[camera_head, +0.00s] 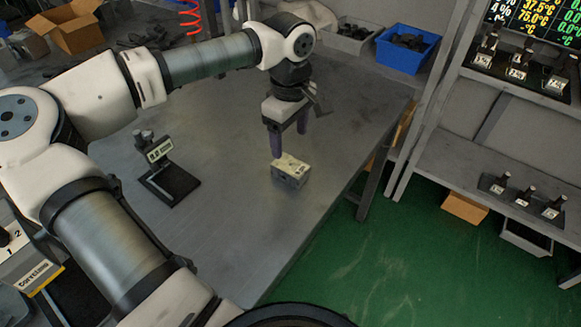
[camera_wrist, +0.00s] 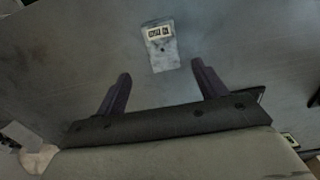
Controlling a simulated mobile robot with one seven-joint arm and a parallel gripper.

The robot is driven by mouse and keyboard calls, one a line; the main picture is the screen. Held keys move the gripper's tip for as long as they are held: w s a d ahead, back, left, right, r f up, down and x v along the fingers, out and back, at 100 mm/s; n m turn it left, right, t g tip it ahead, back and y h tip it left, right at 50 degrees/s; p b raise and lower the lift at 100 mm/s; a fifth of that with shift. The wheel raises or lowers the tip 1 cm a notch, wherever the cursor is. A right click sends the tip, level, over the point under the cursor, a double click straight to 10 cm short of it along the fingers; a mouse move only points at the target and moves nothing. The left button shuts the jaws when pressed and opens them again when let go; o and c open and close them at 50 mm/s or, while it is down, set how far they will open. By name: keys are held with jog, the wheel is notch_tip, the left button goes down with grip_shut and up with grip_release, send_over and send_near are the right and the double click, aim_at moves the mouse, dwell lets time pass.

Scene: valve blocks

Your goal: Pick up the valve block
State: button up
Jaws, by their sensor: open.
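The valve block (camera_head: 291,171) is a small pale block with a label and holes in its grey side. It lies on the grey metal table near the table's right edge. In the wrist view the valve block (camera_wrist: 161,46) lies beyond the fingertips, roughly in line with the gap between them. My gripper (camera_head: 288,142) points down just above and behind the block in the head view. Its two dark purple fingers (camera_wrist: 162,72) are apart with nothing between them. I cannot tell the exact height above the block.
A dark stand with a small display (camera_head: 160,155) is on the table to the left. A blue bin (camera_head: 408,50) and a grey bin (camera_head: 348,40) stand at the back. A shelf rack (camera_head: 500,150) with several small devices is at the right. The table around the block is clear.

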aim_at(291, 165)
notch_tip(291, 165, down, 3)
jog(key=shift+f, duration=0.2)
jog(key=shift+s+d+f+p, duration=0.15)
jog(key=shift+f+p, duration=0.1)
jog(key=shift+f, duration=0.65)
jog(key=shift+s+a+f+p, duration=0.1)
jog(key=shift+f+p, duration=0.2)
jog(key=shift+f, duration=0.6)
jog(key=shift+s+d+f+p, duration=0.15)
jog(key=shift+f+p, duration=0.1)
jog(key=shift+f, duration=0.65)
jog(key=shift+a, duration=0.1)
jog(key=c, duration=1.3)
jog(key=shift+r, duration=0.1)
jog(key=shift+c, duration=0.2)
jog(key=shift+r, duration=0.1)
